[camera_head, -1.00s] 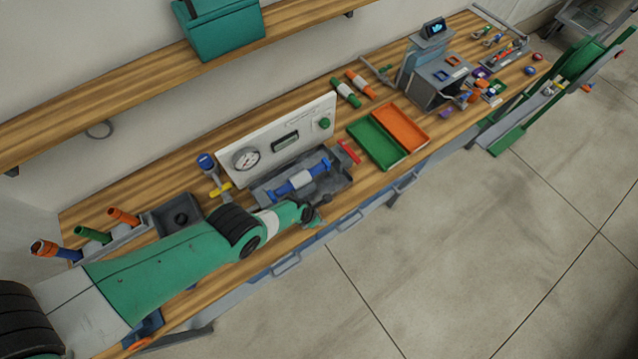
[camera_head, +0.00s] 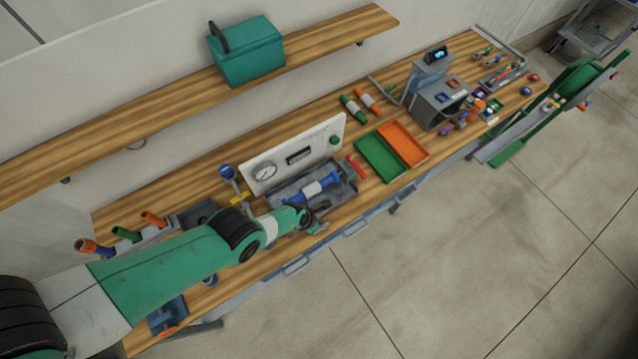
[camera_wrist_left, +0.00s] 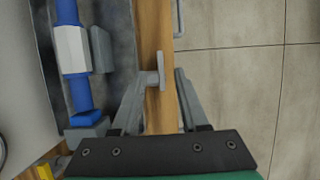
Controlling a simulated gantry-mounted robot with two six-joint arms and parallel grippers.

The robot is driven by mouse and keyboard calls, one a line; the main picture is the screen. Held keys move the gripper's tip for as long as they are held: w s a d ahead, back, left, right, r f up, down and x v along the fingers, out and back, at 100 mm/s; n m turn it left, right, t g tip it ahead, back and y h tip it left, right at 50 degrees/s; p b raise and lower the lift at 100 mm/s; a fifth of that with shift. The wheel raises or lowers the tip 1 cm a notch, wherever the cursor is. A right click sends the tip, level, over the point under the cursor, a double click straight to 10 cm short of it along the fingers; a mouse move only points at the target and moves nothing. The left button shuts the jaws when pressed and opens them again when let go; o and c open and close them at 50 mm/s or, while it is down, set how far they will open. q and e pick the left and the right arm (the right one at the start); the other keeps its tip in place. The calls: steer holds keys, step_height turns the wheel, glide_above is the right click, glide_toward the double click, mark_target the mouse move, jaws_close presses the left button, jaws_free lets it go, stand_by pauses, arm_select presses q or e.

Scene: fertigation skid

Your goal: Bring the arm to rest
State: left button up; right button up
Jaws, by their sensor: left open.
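My left gripper (camera_head: 318,226) hangs over the front edge of the wooden bench (camera_head: 175,190), just in front of the grey tray (camera_head: 347,190). In the left wrist view, the left gripper (camera_wrist_left: 163,82) has its fingers apart, with the bench's front edge and the floor beyond them. No object is held between them. A blue and white cartridge (camera_head: 313,188) lies in the grey tray, to the left of the fingers in the wrist view (camera_wrist_left: 71,48) and apart from them. My right gripper does not show.
A white gauge panel (camera_head: 300,155) stands behind the tray. A green bin (camera_head: 379,158) and an orange bin (camera_head: 403,144) lie to its right. A teal box (camera_head: 248,55) sits on the shelf above. The floor (camera_head: 450,260) in front of the bench is clear.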

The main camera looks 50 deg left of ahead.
arm_select(q)
steer(key=shift+s+r, duration=0.2)
steer(key=shift+r, duration=0.1)
steer(key=shift+w+d, duration=0.1)
